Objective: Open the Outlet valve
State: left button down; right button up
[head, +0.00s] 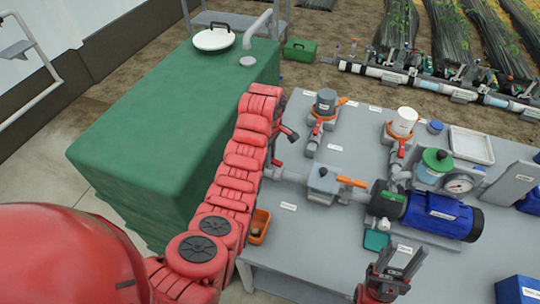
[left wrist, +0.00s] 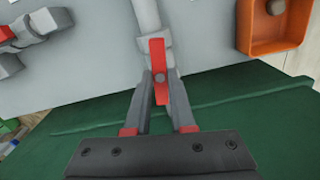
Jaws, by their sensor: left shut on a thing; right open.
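A red valve lever (left wrist: 158,52) sits on a light grey pipe (left wrist: 146,14) in the left wrist view. The lever lies roughly in line with the pipe. My left gripper (left wrist: 160,78) is shut on this lever, one finger on each side. I cannot read a label naming this valve. My right gripper (head: 385,274) is open and empty at the table's front edge.
An orange bin (head: 260,226) with a round thing inside stands beside my left arm; it also shows in the left wrist view (left wrist: 272,42).

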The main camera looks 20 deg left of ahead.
pick_arm(q)
jog(key=shift+n, duration=1)
jog(key=c, duration=0.8)
grip_release()
jog(key=shift+o, duration=0.2)
notch_tip(320, 180, up, 17)
jog(key=p, duration=0.6)
jog(key=shift+r, duration=0.2)
